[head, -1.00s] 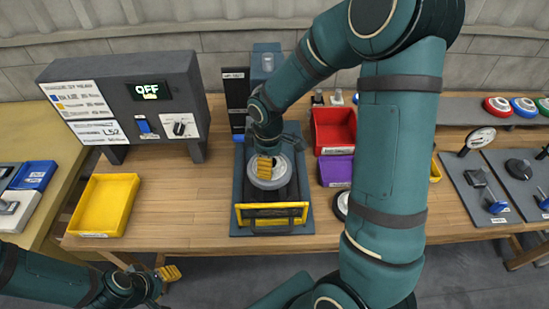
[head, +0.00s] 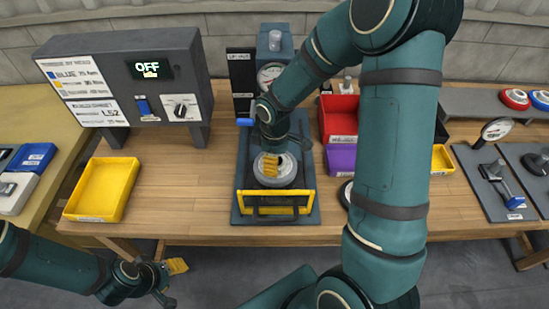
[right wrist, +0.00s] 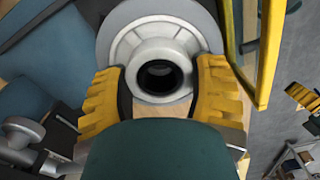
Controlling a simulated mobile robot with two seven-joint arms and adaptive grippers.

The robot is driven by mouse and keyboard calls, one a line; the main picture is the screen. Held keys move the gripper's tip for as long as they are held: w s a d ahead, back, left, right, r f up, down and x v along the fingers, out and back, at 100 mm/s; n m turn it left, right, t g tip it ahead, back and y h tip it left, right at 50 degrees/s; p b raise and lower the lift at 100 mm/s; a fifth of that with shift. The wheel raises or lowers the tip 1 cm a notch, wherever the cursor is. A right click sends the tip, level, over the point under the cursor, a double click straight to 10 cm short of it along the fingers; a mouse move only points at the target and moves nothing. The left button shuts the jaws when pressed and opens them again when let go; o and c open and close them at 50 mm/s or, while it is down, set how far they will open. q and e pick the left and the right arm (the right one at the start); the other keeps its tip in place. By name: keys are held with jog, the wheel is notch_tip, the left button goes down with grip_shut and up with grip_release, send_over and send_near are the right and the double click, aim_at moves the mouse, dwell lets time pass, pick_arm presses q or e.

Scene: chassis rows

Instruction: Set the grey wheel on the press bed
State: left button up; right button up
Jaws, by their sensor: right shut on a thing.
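The grey wheel (head: 275,174) is over the press bed (head: 311,188), close behind its yellow guard bar (head: 276,196). I cannot tell whether it touches the bed. My right gripper (head: 272,158) is shut on the wheel's hub from above. In the right wrist view the yellow fingers (right wrist: 160,76) clasp both sides of the hub, and the wheel's pale rim (right wrist: 160,25) shows beyond. My left gripper (head: 172,283) is low at the left, off the bench front, empty, with its fingers apart.
The press's gauge column (head: 275,60) stands behind the bed. A red bin (head: 340,112) and a purple bin (head: 341,160) stand right of it. A yellow tray (head: 102,190) and a grey control box reading OFF (head: 125,85) are at left. Bench between tray and press is clear.

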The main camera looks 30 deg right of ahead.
jog(key=shift+f+b, duration=1.05)
jog(key=shift+f, duration=0.2)
dwell(1.7)
jog(key=shift+f, duration=0.25)
jog(key=o, duration=1.4)
jog(key=shift+c, duration=0.2)
jog(key=shift+r, duration=0.1)
notch_tip(320, 180, up, 12)
